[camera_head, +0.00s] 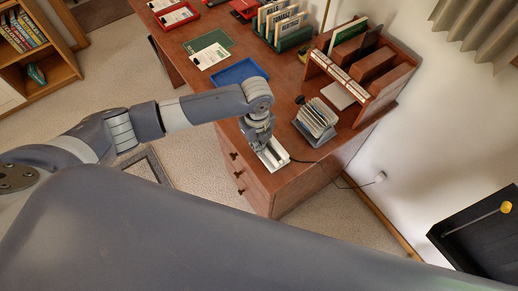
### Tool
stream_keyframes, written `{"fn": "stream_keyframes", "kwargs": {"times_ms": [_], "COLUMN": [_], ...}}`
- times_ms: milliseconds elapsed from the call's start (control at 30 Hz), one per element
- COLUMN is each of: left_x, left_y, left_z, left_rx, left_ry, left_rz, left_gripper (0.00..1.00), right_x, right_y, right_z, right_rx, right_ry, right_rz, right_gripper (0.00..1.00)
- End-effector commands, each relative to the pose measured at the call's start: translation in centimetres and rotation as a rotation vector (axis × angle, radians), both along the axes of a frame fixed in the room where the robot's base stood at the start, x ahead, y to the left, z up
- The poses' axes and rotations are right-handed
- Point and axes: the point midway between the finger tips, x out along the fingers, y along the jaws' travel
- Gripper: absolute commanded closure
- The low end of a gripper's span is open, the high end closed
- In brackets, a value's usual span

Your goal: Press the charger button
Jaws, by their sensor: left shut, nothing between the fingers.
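A small white charger (278,161) lies near the front corner of a brown wooden desk (318,161). A thin dark cable runs from it over the desk's edge to a white plug (380,177) low on the wall. My left gripper (264,148) points down over the charger's left end. It is shut and empty, and it hides that part of the charger. I cannot tell whether its tips touch the charger, and no button can be made out. My right gripper is not in view.
A blue tray (240,72), a rotary card file (317,119) and a wooden organizer (385,75) stand on the desk beyond my left gripper. A green clipboard (222,38) lies farther back. A bookshelf (38,55) stands at the upper left, and a dark box (475,240) at the lower right.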

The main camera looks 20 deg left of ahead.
Motion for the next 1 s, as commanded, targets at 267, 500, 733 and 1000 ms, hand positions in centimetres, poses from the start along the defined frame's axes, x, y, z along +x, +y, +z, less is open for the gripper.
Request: {"fn": "stream_keyframes", "kwargs": {"times_ms": [267,500,733,1000], "left_x": [0.0,0.0,0.0,0.0], "left_y": [0.0,0.0,0.0,0.0], "left_z": [-0.8,-1.4,-1.8,-1.5], "left_rx": [0.000,0.001,0.000,0.000], "left_ry": [0.000,0.001,0.000,0.000], "left_rz": [0.000,0.000,0.000,0.000], "left_gripper": [1.00,1.00,1.00,1.00], "right_x": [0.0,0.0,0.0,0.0], "right_y": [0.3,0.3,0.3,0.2], "right_z": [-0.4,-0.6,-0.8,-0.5], "right_rx": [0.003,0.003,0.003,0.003], "right_ry": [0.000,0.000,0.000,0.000], "right_rz": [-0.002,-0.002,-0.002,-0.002], "right_gripper": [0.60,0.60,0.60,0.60]}}
